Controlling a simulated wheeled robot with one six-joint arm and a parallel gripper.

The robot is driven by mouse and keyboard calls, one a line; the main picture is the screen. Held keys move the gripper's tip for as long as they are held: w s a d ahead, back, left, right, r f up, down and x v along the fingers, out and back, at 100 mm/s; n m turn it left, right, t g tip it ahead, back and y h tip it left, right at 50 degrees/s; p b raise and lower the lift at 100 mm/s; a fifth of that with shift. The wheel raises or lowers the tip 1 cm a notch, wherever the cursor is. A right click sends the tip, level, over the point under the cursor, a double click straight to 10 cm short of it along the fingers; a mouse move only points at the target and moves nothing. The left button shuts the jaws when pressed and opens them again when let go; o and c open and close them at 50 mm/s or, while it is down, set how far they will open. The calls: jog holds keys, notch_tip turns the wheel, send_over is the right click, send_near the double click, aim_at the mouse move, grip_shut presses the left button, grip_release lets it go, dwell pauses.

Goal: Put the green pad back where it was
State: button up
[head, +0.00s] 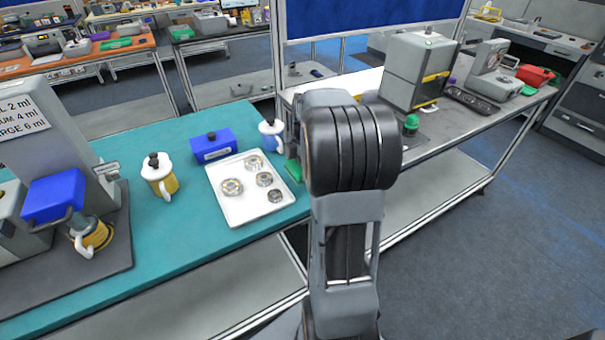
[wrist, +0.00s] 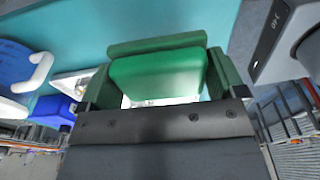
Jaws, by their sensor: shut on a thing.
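The green pad (wrist: 155,75) is in the middle of the wrist view, between the two fingers of my gripper (wrist: 160,85). The gripper is shut on it. A second green edge shows just beyond the pad; I cannot tell whether it is part of the same piece. In the head view my arm hides most of the gripper. A green patch (head: 293,170) shows at the arm's left side, by the right end of the teal table (head: 130,270). I cannot tell whether the pad touches a surface.
A white tray (head: 226,211) with several round metal parts is left of the arm. A blue box (head: 213,147), a white jug (head: 271,135) and a yellow-based jug (head: 160,178) stand near it. A grey machine (head: 417,72) stands on the right bench.

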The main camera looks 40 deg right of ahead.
jog(key=shift+w+d+f, duration=0.25)
jog(key=shift+d+f, duration=0.25)
jog(key=shift+f, duration=1.7)
jog(key=shift+f, duration=0.15)
jog(key=o, duration=0.6)
